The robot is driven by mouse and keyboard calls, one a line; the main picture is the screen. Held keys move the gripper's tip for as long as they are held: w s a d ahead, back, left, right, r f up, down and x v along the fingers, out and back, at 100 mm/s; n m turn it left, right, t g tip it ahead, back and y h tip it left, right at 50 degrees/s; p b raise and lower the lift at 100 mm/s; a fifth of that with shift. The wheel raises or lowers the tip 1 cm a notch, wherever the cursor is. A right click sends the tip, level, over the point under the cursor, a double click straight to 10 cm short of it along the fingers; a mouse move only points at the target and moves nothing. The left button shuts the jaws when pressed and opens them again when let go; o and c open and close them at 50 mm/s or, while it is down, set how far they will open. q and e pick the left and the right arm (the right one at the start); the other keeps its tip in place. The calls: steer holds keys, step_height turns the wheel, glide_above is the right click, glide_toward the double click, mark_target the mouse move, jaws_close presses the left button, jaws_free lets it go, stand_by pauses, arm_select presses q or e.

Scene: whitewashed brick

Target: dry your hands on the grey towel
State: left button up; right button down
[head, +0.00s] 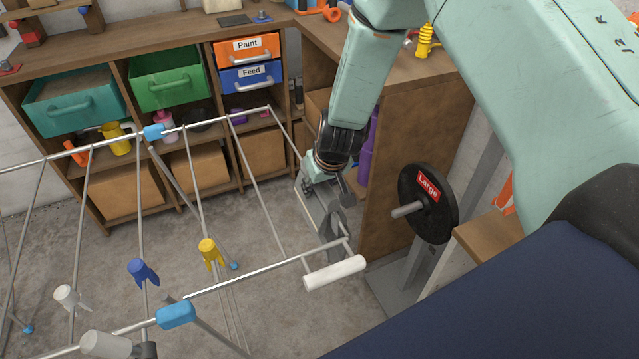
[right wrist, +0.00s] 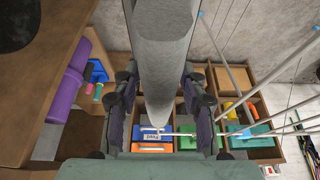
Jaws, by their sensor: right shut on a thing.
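My right gripper (head: 333,205) reaches down at the near right end of the clothes rack, seen partly from behind its own wrist. A grey piece (head: 334,232), which looks like the grey towel, is at its fingers beside the rack's end. In the right wrist view the long grey shape (right wrist: 163,60) runs from the top edge down between the two fingers and narrows to a rounded tip. The gripper (right wrist: 162,118) is shut on it, one finger on each side. The towel's full outline is hidden in the head view. My left gripper is not in view.
The clothes rack (head: 235,284) has white grips and coloured pegs. Behind it, a wooden shelf holds teal, green, orange and blue drawers (head: 250,76). A black weight disc (head: 428,203) marked Large stands right of the gripper. Purple cylinders (right wrist: 70,85) sit in the side cabinet.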

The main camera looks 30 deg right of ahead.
steer(key=c, duration=0.7)
jaws_free()
steer(key=shift+o, duration=0.2)
steer(key=shift+r, duration=0.1)
steer(key=shift+v, duration=5.95)
steer(key=shift+s, duration=0.1)
